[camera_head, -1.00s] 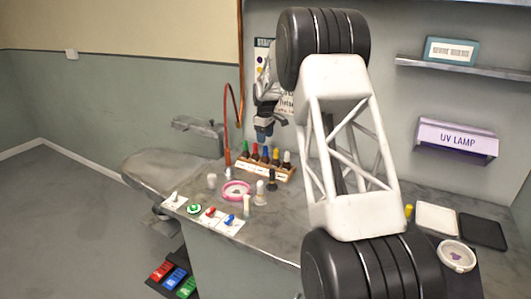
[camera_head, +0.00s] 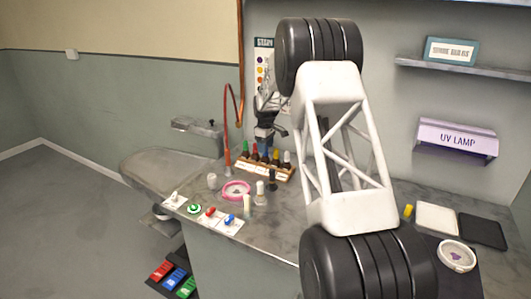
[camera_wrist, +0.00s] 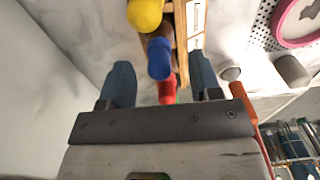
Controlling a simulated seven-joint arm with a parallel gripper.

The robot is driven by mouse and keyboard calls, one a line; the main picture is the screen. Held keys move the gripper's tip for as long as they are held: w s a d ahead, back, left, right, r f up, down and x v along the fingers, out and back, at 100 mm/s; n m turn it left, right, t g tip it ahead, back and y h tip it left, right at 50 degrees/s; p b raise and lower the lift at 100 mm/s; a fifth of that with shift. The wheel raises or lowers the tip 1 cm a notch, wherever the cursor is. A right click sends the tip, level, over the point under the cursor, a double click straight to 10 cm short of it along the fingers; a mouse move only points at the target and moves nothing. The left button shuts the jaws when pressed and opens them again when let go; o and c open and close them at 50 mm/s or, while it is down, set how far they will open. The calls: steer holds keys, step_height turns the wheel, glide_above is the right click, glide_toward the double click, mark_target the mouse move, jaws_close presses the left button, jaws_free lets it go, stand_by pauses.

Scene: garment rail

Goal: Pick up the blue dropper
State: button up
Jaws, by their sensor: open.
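The blue dropper (camera_wrist: 159,58) stands in the wooden rack (camera_wrist: 181,45), between the yellow dropper (camera_wrist: 145,14) and the red dropper (camera_wrist: 167,88) in the wrist view. My gripper (camera_wrist: 160,66) is open, with one finger on each side of the blue cap. I cannot tell whether either finger touches it. In the head view my gripper (camera_head: 265,142) is just above the middle of the rack (camera_head: 262,171) and covers part of the blue dropper.
A red hose (camera_head: 227,130) rises at left.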

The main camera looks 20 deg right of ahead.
steer(key=shift+f, duration=1.25)
steer(key=c, duration=1)
